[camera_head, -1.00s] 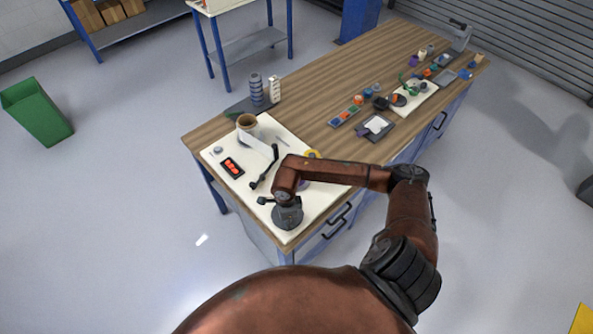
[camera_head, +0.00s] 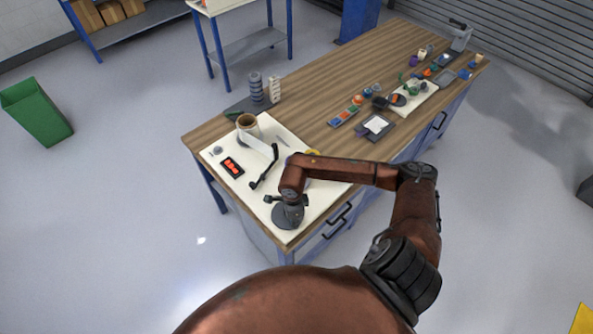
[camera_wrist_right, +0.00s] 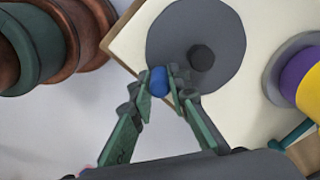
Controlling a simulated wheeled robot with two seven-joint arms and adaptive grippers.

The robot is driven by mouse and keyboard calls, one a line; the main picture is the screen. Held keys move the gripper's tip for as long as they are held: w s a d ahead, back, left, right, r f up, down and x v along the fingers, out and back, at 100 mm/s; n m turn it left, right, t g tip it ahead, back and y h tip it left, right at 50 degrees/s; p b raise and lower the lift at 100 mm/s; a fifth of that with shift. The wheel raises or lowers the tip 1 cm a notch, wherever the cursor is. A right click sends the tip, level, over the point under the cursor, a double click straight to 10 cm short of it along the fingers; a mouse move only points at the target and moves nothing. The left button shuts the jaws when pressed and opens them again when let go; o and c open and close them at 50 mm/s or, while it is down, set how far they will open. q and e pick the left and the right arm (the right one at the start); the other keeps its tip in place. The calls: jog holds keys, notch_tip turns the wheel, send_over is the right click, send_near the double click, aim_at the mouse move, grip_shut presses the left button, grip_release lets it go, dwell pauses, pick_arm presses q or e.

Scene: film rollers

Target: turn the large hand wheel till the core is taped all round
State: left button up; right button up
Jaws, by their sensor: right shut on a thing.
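The large hand wheel is a flat grey disc (camera_wrist_right: 195,45) with a dark round hub, in the right wrist view. It also shows at the near corner of the bench in the head view (camera_head: 287,217). My right gripper (camera_wrist_right: 159,82) is shut on the wheel's blue knob (camera_wrist_right: 159,81) at the disc's rim. In the head view the gripper is mostly hidden under my arm. A brown core (camera_head: 246,121) stands at the far left corner of the white board, with a pale strip beside it. Its taped extent cannot be told. My left gripper is not in view.
A small box with a red display (camera_head: 232,167) and a black crank-like bar (camera_head: 265,168) lie on the white board (camera_head: 215,153). A purple and yellow roll (camera_wrist_right: 302,78) sits right of the wheel. Trays and small parts stand farther along the bench.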

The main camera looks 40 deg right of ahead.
jog(key=shift+w+d, duration=0.1)
jog(key=shift+w, duration=0.1)
jog(key=shift+d+b, duration=0.35)
jog(key=shift+d, duration=0.7)
jog(key=shift+a, duration=0.1)
jog(key=o, duration=0.6)
jog(key=shift+w+a, duration=0.1)
jog(key=shift+c, duration=0.2)
jog(key=o, duration=1.1)
jog(key=shift+s, duration=0.2)
